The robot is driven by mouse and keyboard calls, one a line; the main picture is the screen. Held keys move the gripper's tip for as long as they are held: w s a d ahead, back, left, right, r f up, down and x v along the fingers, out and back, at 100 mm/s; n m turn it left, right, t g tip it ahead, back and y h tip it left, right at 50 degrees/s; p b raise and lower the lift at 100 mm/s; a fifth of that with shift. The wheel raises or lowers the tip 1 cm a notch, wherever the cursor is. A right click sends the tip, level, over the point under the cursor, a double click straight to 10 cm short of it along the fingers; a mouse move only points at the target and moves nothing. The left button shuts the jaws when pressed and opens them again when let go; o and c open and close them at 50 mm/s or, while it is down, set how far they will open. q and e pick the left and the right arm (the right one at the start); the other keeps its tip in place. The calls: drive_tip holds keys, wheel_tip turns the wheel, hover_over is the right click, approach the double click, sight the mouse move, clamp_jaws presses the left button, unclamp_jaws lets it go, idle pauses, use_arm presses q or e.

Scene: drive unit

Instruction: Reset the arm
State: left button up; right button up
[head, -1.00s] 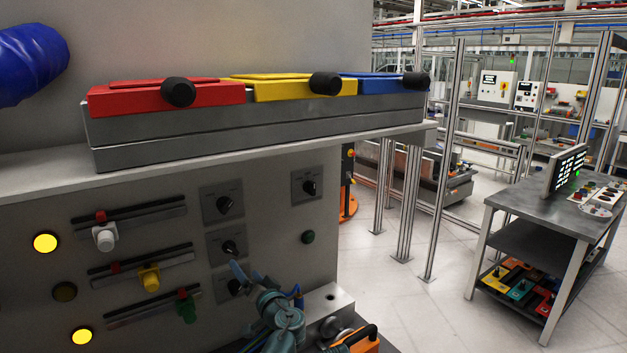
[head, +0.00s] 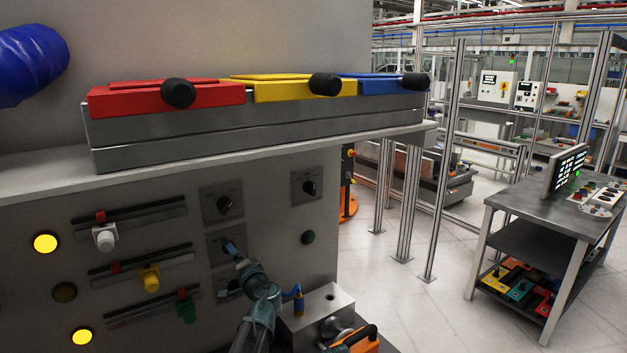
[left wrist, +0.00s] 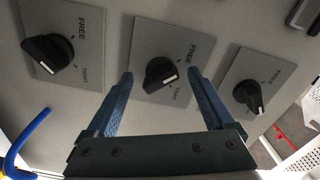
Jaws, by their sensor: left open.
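My left gripper (head: 232,249) is at the grey control panel, in front of the middle knob of a column of three. In the left wrist view my left gripper (left wrist: 160,76) is open, with its two blue fingers on either side of a black knob (left wrist: 158,74) on a plate marked FREE and TIGHT. I see no grip on it. Similar knobs sit to its left (left wrist: 48,52) and right (left wrist: 252,96). In the head view the upper knob (head: 224,205) is clear, while the middle and lower knobs are partly hidden by my gripper. My right gripper is not in view.
Sliders with white (head: 105,238), yellow (head: 150,278) and green (head: 186,308) handles lie left of the knobs. A shelf (head: 60,171) juts out above, bearing red, yellow and blue clamps. A metal block (head: 328,300) stands close on the right. Open floor lies farther right.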

use_arm(q)
drive_tip(key=m, duration=0.9)
drive_tip(key=shift+r, duration=0.1)
drive_tip(key=shift+m, duration=0.3)
